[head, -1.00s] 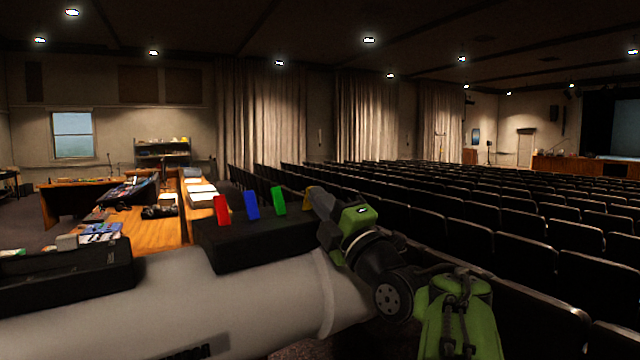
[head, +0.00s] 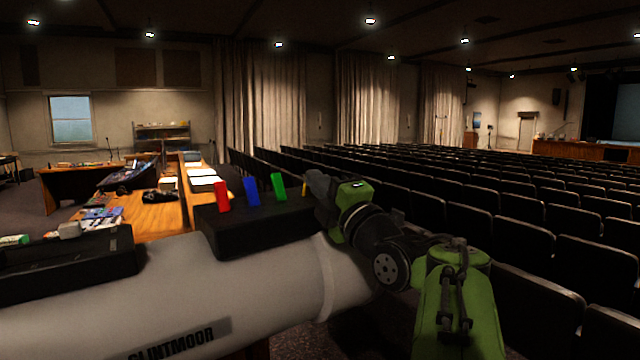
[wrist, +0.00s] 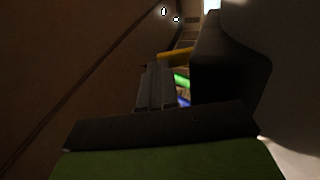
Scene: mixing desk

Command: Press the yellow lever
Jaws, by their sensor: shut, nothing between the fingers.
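The yellow lever (head: 304,190) shows only as a small sliver in the head view, mostly hidden behind my gripper. In the wrist view the yellow lever (wrist: 175,55) is a short bar just beyond and beside my fingertips. My gripper (head: 312,181) is shut and empty, at the right end of the black lever box (head: 250,234). The shut fingers also show in the wrist view (wrist: 155,83). I cannot tell whether they touch the lever. The red (head: 222,195), blue (head: 251,191) and green (head: 279,187) levers stand in a row to the left.
The box is on a large pale cylinder (head: 275,280) with lettering on its side. Another black box (head: 70,268) is at the left. Wooden desks (head: 150,218) with equipment lie beyond. Rows of dark seats (head: 520,230) fill the right.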

